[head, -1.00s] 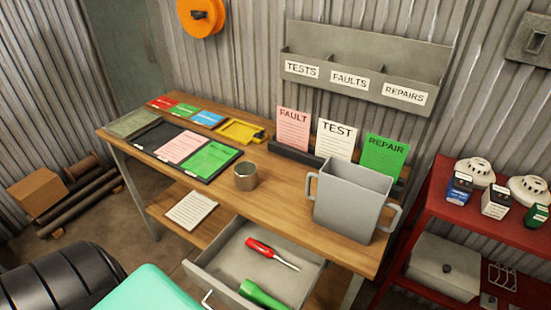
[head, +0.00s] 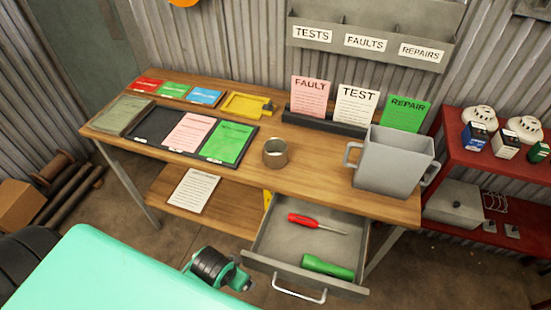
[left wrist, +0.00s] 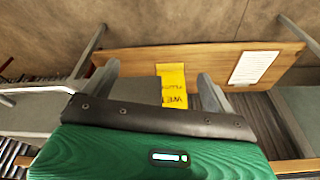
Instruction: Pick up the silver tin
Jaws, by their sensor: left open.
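The tin is not in that view. In the head view a teal and black part of my arm shows low, in front of the bench. My right gripper is not in view.
An open drawer (head: 356,290) holds a red screwdriver (head: 316,222) and a green torch (head: 328,267). A grey two-handled container (head: 392,162) stands right of the tin. The black tray (head: 150,124) is left. A red shelf unit (head: 480,160) stands right. Bench top around the tin is clear.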

